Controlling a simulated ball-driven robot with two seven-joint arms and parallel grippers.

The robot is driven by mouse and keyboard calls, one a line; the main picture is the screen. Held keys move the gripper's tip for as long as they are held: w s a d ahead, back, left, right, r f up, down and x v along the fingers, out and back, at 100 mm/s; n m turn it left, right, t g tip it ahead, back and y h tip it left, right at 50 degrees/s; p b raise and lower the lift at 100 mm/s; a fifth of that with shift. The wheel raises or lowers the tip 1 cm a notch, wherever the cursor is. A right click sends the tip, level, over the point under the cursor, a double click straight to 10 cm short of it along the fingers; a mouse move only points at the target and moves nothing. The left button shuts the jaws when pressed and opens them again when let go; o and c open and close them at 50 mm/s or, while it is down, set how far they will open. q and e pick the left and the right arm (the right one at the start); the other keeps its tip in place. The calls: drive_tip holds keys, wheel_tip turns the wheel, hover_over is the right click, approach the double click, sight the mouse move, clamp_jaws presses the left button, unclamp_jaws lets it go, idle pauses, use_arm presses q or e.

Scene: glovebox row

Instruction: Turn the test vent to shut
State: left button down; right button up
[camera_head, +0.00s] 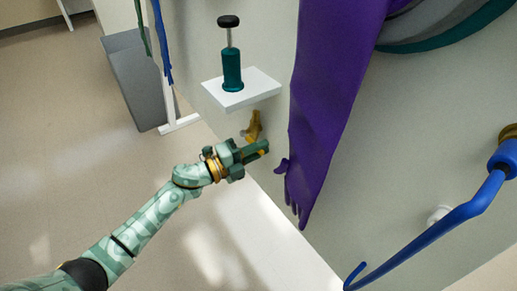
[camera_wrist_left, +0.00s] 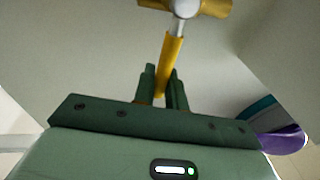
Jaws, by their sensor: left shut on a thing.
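The test vent (camera_head: 253,127) is a small yellow fitting on the pale panel, just below a white shelf. In the left wrist view its yellow body (camera_wrist_left: 207,7) with a silver-white hub is at the top edge, and a yellow lever (camera_wrist_left: 172,58) on a metal stem reaches down from it. My left gripper (camera_head: 262,148) is at the vent, and its dark green fingers are shut on the lever, one on each side. My right gripper is not in view.
The white shelf (camera_head: 240,92) carries a teal hand pump (camera_head: 232,70) right above the gripper. A purple glove (camera_head: 325,95) hangs close to its right. A blue curved pipe (camera_head: 440,228) stands out at the lower right.

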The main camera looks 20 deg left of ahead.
use_arm(q)
drive_tip(key=shift+f, duration=0.15)
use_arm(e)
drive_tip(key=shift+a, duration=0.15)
use_arm(q)
drive_tip(key=c, duration=1.5)
unclamp_jaws()
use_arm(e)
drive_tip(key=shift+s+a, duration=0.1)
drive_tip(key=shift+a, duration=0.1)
